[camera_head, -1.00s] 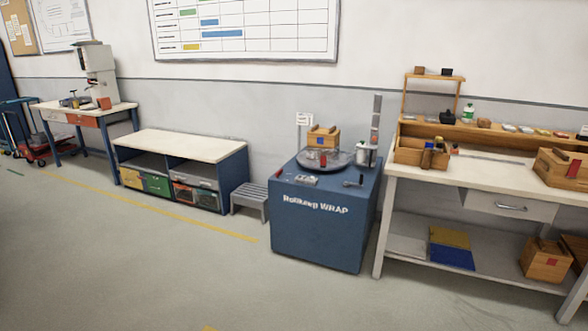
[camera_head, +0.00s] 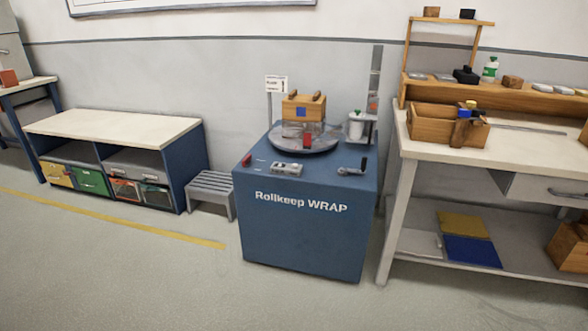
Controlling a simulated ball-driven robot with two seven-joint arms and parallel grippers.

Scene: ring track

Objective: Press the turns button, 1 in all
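The blue Rollkeep WRAP machine (camera_head: 300,232) stands in the middle of the head view. A small grey control panel (camera_head: 287,168) sits on its top near the front edge; its buttons are too small to tell apart, so I cannot pick out the turns button. A red part (camera_head: 247,158) lies left of the panel, and a small lever with a black handle (camera_head: 354,168) is on the right. A round grey turntable (camera_head: 318,145) carries a wooden crate (camera_head: 303,107) with a blue mark. Neither of my grippers is in view.
A workbench (camera_head: 405,146) with a wooden tool box (camera_head: 432,130) stands close on the right. A grey step stool (camera_head: 211,182) and low cabinet (camera_head: 110,122) are on the left. The floor in front of the machine is clear.

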